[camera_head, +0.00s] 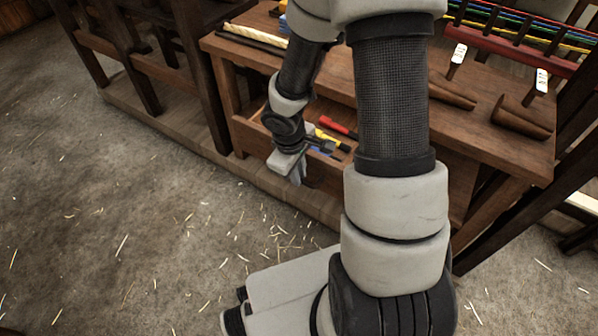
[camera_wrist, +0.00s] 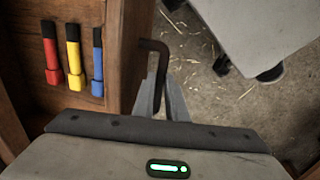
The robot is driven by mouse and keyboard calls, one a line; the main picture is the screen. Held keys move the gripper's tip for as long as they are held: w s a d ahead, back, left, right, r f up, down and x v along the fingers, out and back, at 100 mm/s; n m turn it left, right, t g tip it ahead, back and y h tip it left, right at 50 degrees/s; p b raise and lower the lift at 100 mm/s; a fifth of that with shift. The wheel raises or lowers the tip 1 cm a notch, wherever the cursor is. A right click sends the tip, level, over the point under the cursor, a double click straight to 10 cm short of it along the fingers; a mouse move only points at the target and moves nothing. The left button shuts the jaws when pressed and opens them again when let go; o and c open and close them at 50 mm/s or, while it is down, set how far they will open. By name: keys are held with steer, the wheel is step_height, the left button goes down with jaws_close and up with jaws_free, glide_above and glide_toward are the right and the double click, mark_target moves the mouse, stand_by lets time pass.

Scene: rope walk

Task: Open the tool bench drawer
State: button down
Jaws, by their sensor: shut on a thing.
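The tool bench (camera_head: 318,76) has its wooden drawer (camera_wrist: 132,50) pulled out, with the inside showing. In the wrist view, a red (camera_wrist: 52,50), a yellow (camera_wrist: 73,55) and a blue marker-like tool (camera_wrist: 97,60) lie in the drawer. A dark bent handle (camera_wrist: 155,46) sticks out from the drawer front. My gripper (camera_wrist: 165,98) is shut on this handle, outside the drawer front. In the head view my gripper (camera_head: 290,168) is low at the bench front; my arm hides much of the drawer and the handle.
Wooden pegs (camera_head: 520,118) and a pale rope length (camera_head: 255,37) lie on the bench top. A rack of coloured cords (camera_head: 525,38) stands at the back right. A dark wooden frame (camera_head: 150,75) stands to the left. The straw-strewn floor (camera_head: 130,230) in front is clear.

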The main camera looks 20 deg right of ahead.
steer(key=c, duration=1.8)
jaws_free()
steer(key=shift+o, duration=0.2)
steer(key=shift+r, duration=0.1)
step_height(320, 180, up, 17)
steer(key=s+a+p, duration=0.2)
steer(key=p, duration=0.6)
steer(key=shift+a+p, duration=0.2)
steer(key=shift+p, duration=0.1)
